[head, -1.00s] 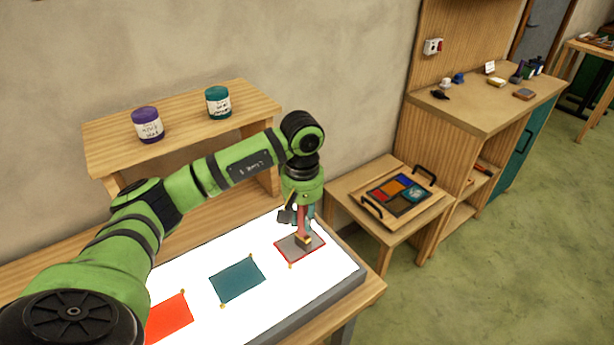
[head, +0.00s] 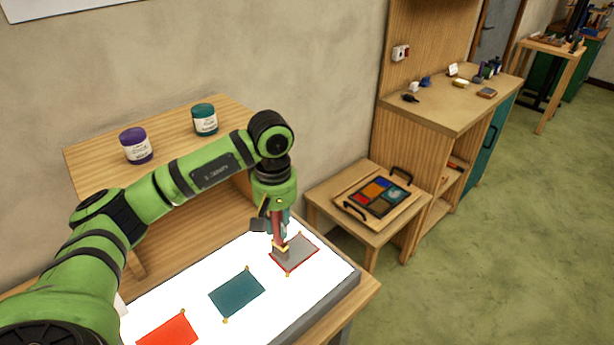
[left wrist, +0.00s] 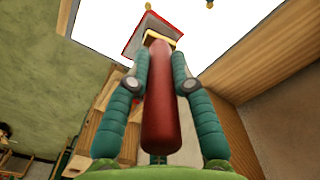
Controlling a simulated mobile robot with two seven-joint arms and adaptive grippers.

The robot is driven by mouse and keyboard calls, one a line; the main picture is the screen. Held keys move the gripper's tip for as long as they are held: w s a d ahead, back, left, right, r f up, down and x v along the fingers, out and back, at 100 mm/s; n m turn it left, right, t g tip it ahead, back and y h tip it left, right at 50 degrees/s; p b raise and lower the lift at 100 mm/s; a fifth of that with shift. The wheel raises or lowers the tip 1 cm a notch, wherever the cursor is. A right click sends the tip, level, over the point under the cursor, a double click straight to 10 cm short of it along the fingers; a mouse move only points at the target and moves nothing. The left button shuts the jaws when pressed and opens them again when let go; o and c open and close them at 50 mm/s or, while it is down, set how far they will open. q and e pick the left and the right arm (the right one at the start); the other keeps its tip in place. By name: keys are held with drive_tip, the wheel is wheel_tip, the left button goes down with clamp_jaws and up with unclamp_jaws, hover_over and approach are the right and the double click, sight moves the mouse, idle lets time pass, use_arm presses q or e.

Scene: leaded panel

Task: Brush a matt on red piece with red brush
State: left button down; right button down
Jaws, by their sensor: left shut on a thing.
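My left gripper (head: 277,222) is shut on the red brush (head: 278,232), held upright with its bristle end down. In the left wrist view the red handle (left wrist: 162,110) lies between the two teal fingers. The brush end is on or just above the left part of a piece (head: 301,252) that is mostly grey with a red edge. This piece also shows in the left wrist view (left wrist: 140,37). A teal piece (head: 237,293) and a plain red piece (head: 168,330) lie on the white lit panel (head: 225,265). My right gripper is not in view.
A purple jar (head: 136,146) and a teal jar (head: 205,119) stand on the wooden shelf behind the panel. A tray with coloured panes (head: 352,186) rests on a small table to the right. A cabinet (head: 450,105) stands beyond it.

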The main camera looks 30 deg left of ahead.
use_arm(q)
drive_tip(key=r, duration=0.1)
drive_tip(key=r+p, duration=0.1)
drive_tip(key=shift+s+a+r, duration=0.1)
drive_tip(key=shift+s+r, duration=0.1)
drive_tip(key=shift+r, duration=0.2)
drive_tip(key=shift+w+r+p, duration=0.1)
drive_tip(key=shift+r+p, duration=0.2)
drive_tip(key=shift+r, duration=0.15)
idle(0.4)
